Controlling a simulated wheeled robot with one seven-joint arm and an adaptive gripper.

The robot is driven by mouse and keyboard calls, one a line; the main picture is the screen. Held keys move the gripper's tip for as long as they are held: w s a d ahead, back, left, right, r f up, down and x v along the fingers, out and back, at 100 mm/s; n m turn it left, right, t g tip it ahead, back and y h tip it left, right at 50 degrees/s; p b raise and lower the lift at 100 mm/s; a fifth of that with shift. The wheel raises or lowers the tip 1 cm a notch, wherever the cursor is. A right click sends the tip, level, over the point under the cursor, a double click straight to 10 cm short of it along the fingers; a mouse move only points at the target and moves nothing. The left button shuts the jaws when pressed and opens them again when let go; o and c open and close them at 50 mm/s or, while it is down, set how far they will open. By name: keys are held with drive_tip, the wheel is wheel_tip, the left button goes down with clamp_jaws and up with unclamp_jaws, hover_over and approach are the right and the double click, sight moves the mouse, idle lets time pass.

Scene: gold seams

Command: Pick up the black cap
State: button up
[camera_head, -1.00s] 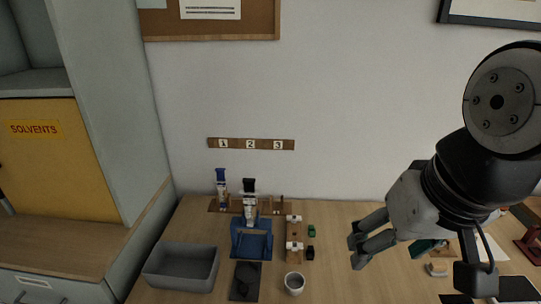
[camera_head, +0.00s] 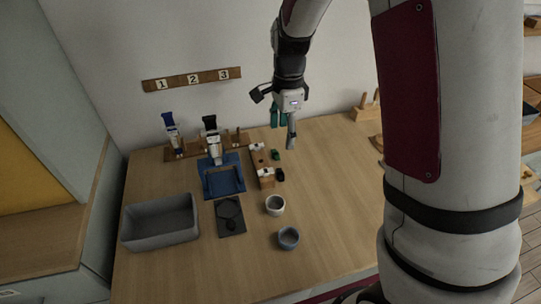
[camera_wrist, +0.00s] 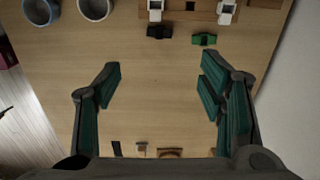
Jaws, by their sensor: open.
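The black cap (camera_head: 280,174) lies on the wooden table beside the wooden rack with white clamps (camera_head: 261,164). In the wrist view the black cap (camera_wrist: 159,32) is at the top middle, just left of the green cap (camera_wrist: 204,39). The green cap (camera_head: 276,154) lies a little behind it in the head view. My gripper (camera_head: 284,128) is open and empty above the table, behind the caps. In the wrist view its fingers (camera_wrist: 160,86) are spread wide with bare table between them. The black cap is beyond the fingertips, not between them.
Two cups, one pale (camera_head: 275,207) and one grey (camera_head: 288,240), stand in front of the caps. The table (camera_head: 330,190) right of the caps is clear.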

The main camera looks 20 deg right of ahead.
wheel_tip(320, 180, down, 2)
drive_tip(key=w+m, duration=0.1)
hover_over(282, 176)
drive_tip(key=w, duration=0.2)
drive_tip(key=f, duration=0.8)
drive_tip(key=shift+s+d+f, duration=0.15)
drive_tip(key=shift+d+f, duration=0.1)
drive_tip(key=f, duration=0.4)
drive_tip(key=shift+s+a+f, duration=0.15)
drive_tip(key=shift+s+f, duration=0.05)
drive_tip(key=shift+s, duration=0.2)
drive_tip(key=shift+f, duration=0.5)
drive_tip(key=c, duration=0.9)
